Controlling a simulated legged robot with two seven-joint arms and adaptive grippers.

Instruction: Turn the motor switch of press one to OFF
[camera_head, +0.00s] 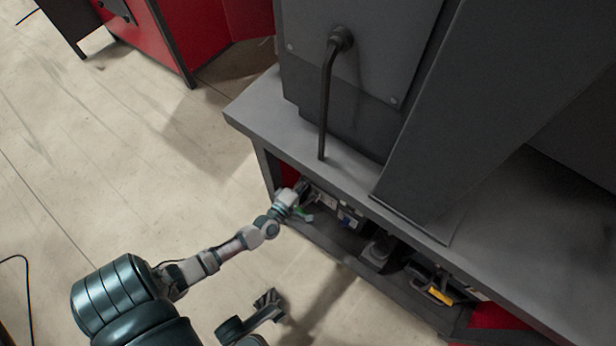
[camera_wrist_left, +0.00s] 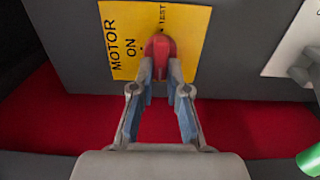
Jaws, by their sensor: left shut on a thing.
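The motor switch is a red knob (camera_wrist_left: 160,46) on a yellow label plate (camera_wrist_left: 118,66) fixed to a dark grey panel. The label reads MOTOR, ON and TEST; the rest of it is hidden behind the knob and fingers. My left gripper (camera_wrist_left: 160,76) is shut on the lower part of the red knob. In the head view my left gripper (camera_head: 303,187) reaches into the open space under the press's bench top (camera_head: 262,112); the knob cannot be made out there. My right gripper (camera_head: 268,298) hangs low over the floor, away from the press; its jaw opening is unclear.
A white plate with a grey knob (camera_wrist_left: 304,72) sits right of the switch, and a green part (camera_wrist_left: 309,160) is at lower right. A black bent lever (camera_head: 325,100) hangs above the bench. Red machinery (camera_head: 195,30) stands behind.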

